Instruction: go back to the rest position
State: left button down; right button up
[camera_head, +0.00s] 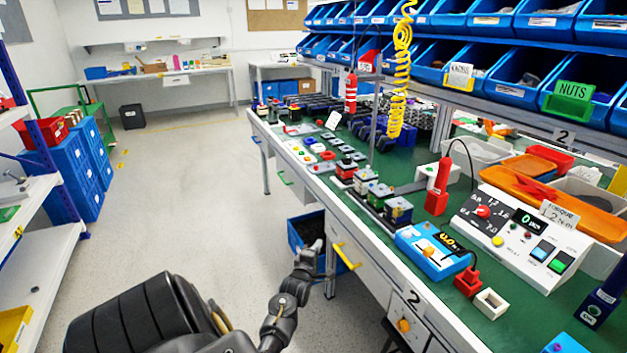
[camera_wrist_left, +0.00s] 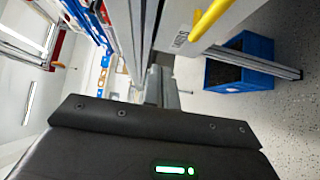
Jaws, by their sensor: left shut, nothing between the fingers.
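My left gripper (camera_head: 316,247) is at the end of my dark left arm, low in the middle of the head view. It is shut and empty, in the air beside the front edge of the workbench (camera_head: 335,212). In the left wrist view its fingers (camera_wrist_left: 160,86) point away from the camera with nothing between them. A white control box (camera_head: 520,235) with a red rotary knob (camera_head: 484,211) stands on the green bench top, well to the right of the gripper and apart from it. My right gripper is not in view.
A blue bin (camera_head: 296,240) is behind the gripper, beside the bench, and shows in the left wrist view (camera_wrist_left: 262,46). A drawer with a yellow handle (camera_head: 347,256) is close to the gripper's right. The floor (camera_head: 190,200) to the left is clear.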

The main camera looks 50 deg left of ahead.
pick_arm(q)
jog(key=v, duration=0.3)
jog(key=shift+s, duration=0.2)
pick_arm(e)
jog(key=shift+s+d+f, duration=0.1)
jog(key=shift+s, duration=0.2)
pick_arm(q)
jog(key=shift+a, duration=0.1)
